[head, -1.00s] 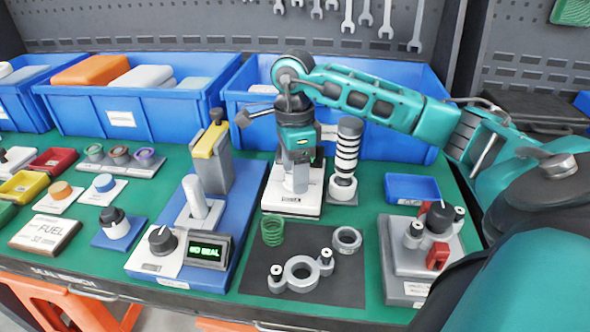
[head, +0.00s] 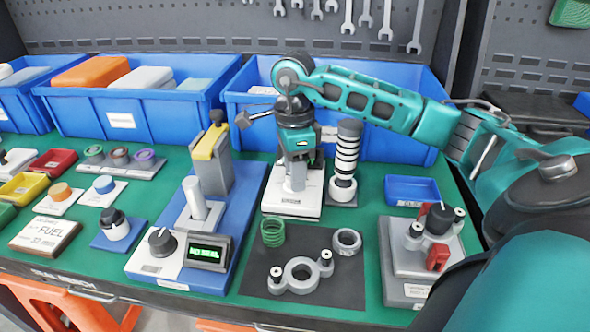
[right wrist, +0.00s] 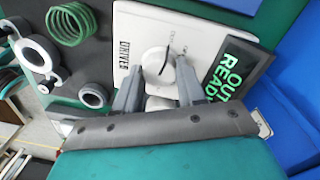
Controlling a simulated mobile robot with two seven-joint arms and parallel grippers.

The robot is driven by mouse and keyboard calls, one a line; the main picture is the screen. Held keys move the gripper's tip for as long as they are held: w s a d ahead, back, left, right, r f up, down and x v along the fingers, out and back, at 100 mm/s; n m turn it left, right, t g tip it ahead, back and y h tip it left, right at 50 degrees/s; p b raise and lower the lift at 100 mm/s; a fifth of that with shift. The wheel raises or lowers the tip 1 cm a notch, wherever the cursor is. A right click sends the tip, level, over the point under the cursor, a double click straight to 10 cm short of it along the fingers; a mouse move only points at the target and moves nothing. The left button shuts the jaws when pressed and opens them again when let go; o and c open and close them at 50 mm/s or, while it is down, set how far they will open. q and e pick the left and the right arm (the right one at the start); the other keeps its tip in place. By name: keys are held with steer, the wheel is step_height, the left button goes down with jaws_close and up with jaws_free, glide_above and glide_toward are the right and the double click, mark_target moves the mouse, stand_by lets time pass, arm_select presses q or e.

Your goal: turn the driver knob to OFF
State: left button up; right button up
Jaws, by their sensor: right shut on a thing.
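The driver unit is a white panel (head: 285,201) lettered DRIVER in the right wrist view (right wrist: 135,30). Its round white knob (right wrist: 157,60) has a dark pointer line. My right gripper (head: 295,186) points down over the panel in the head view and hides most of the knob there. In the right wrist view its two grey fingers (right wrist: 158,88) stand on either side of the knob and are shut on it. A green-lit display (right wrist: 229,75) beside the knob reads OUT and READ, partly cut off. My left gripper is not in view.
A black-and-white striped post (head: 346,160) stands close right of the gripper. A dark mat with a green spring (head: 272,232) and metal rings lies in front. A blue fixture with a lever block (head: 212,160) stands left. Blue bins (head: 390,140) are behind.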

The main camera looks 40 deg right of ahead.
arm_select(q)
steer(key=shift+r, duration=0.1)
arm_select(e)
steer(key=m+p, duration=0.1)
steer(key=m, duration=0.1)
steer(key=shift+r+m, duration=0.1)
steer(key=shift+m, duration=0.3)
steer(key=m, duration=0.3)
steer(key=shift+p, duration=0.4)
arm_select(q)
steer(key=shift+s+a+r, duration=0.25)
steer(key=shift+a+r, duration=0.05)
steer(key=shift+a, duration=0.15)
arm_select(e)
steer(key=shift+m, duration=0.8)
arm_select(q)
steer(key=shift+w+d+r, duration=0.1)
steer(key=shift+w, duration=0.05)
arm_select(e)
steer(key=o, duration=1.1)
steer(key=shift+c, duration=0.2)
